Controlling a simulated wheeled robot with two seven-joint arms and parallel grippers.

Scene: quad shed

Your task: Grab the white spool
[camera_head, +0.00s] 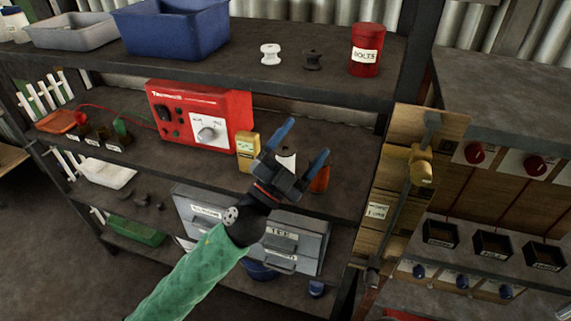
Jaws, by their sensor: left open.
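My right gripper is not in view.
A red device (200,117), a yellow container (248,150) and a partly hidden orange item (320,178) stand on the middle shelf. The top shelf's front edge lies above my gripper.

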